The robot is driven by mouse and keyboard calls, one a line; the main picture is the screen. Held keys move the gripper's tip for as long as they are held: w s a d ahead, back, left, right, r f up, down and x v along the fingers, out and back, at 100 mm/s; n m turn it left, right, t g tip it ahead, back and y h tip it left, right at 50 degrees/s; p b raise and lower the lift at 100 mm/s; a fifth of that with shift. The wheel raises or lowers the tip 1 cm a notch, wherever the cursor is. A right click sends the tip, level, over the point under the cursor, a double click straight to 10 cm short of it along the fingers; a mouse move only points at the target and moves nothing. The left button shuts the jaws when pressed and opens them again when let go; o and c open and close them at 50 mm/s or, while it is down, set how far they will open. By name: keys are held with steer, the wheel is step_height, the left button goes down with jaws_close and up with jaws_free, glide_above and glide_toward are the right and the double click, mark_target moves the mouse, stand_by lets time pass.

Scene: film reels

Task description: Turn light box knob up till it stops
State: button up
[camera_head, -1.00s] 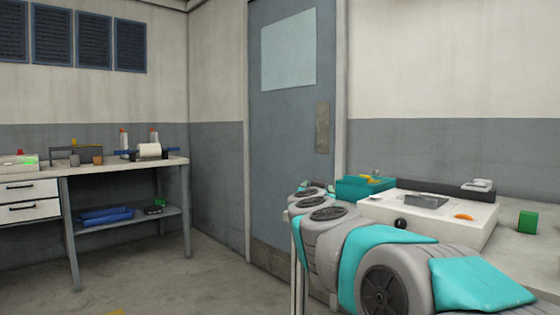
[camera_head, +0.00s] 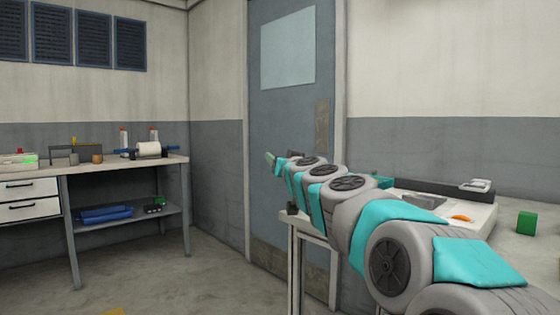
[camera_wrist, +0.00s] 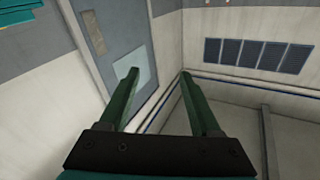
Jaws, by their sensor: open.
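The white light box (camera_head: 480,215) sits on the right-hand table in the head view, largely hidden behind my arm. Its knob is hidden there now. My gripper (camera_head: 269,160) is held up in front of the door, left of the light box and apart from it. In the wrist view my gripper (camera_wrist: 159,78) shows two dark green fingers spread apart with nothing between them. The light box and knob are not recognisable in the wrist view.
A green block (camera_head: 526,223) stands right of the light box. An orange piece (camera_head: 461,218) lies on it. A small dark thing (camera_head: 292,208) is at the table's left corner. A workbench (camera_head: 125,170) stands at the left wall, with open floor before it.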

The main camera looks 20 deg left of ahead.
steer(key=s+a+f+n+g, duration=0.4)
steer(key=s+a+f+n, duration=0.4)
steer(key=n, duration=0.5)
steer(key=s+d+f+n+h+p, duration=0.1)
steer(key=s+d+f+n+h, duration=0.1)
steer(key=d+f+n+h, duration=0.7)
steer(key=w+d+f+n+t+h, duration=0.1)
steer(key=d+f+n+h, duration=0.2)
steer(key=d, duration=0.6)
steer(key=d+r+n+t+h, duration=0.1)
steer(key=d+r+h, duration=0.25)
steer(key=d, duration=0.35)
steer(key=d+r+n+t+h, duration=0.1)
steer(key=d+r+t+h, duration=0.1)
steer(key=d+h, duration=0.35)
steer(key=shift+n+y, duration=0.3)
steer(key=shift+y, duration=0.6)
steer(key=shift+s+d+p+x, duration=0.1)
steer(key=shift+d+p+x, duration=0.05)
steer(key=shift+x, duration=1.15)
steer(key=shift+s+d+p+x, duration=0.1)
steer(key=shift+d+x, duration=0.1)
steer(key=shift+x, duration=1.1)
steer(key=shift+s+d+p+x, duration=0.1)
steer(key=shift+d+p+x, duration=0.05)
steer(key=shift+x, duration=1.15)
